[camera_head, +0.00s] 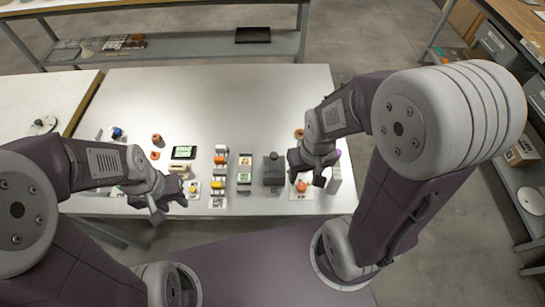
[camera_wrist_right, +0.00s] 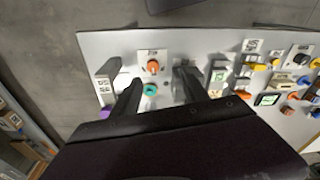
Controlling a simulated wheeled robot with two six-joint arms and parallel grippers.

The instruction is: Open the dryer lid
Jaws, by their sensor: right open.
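A dark grey box (camera_head: 273,170) with a rounded top stands near the table's front edge. It may be the dryer; its lid cannot be clearly made out. My right gripper (camera_head: 313,180) is open and empty just to the right of it, above a white plate with an orange knob (camera_head: 302,186). In the right wrist view the open fingers (camera_wrist_right: 160,82) point at the orange knob (camera_wrist_right: 153,67) and a teal round piece (camera_wrist_right: 150,90). The dark box (camera_wrist_right: 183,78) is partly hidden behind the right finger. My left gripper (camera_head: 168,205) is open and empty at the table's front left.
The white table (camera_head: 230,95) is clear at the back. Slotted racks (camera_head: 219,175) with coloured pieces, a green-screened device (camera_head: 183,152) and small orange pieces (camera_head: 156,140) stand left of the box. A pale upright block (camera_head: 335,180) stands right of my right gripper.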

